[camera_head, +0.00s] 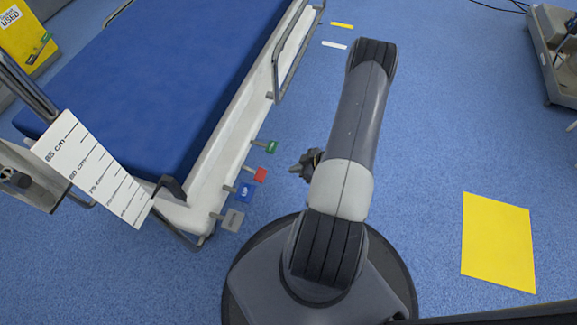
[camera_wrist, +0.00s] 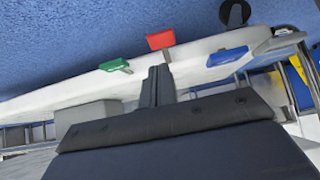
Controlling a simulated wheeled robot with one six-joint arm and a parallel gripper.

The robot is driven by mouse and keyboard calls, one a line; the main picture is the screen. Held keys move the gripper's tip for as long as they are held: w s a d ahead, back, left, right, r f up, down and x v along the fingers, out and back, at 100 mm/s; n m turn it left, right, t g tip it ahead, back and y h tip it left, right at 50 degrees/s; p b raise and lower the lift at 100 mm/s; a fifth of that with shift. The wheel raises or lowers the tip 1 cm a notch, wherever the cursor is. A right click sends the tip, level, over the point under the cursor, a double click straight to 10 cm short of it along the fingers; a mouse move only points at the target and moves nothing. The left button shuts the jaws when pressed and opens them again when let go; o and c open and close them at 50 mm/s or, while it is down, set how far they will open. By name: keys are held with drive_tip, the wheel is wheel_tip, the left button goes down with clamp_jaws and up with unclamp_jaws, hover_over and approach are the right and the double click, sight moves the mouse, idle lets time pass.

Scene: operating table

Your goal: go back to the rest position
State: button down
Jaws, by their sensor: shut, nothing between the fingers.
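My gripper (camera_wrist: 157,72) shows in the wrist view with its two dark fingers together and nothing between them. In the head view my gripper (camera_head: 296,170) pokes out as a small dark shape left of my upright grey arm, whose links hide part of it. It is beside the operating table (camera_head: 170,75), apart from the coloured tags on the table's near side. In the wrist view the fingertips appear just below the red tag (camera_wrist: 161,39), with the green tag (camera_wrist: 114,64) to the left and the blue tag (camera_wrist: 228,56) to the right.
A grey tag (camera_head: 233,219) is lowest of the tags. A white height scale (camera_head: 95,168) stands at left. A yellow floor sheet (camera_head: 498,242) lies right, and a grey wheeled cart (camera_head: 553,55) stands at top right. Blue floor between is clear.

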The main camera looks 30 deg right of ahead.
idle(0.4)
drive_tip(key=w+a+f+b, duration=0.4)
drive_tip(key=w+a+f, duration=0.2)
drive_tip(key=w, duration=0.2)
drive_tip(key=shift+a+b, duration=0.2)
drive_tip(key=shift+b, duration=0.15)
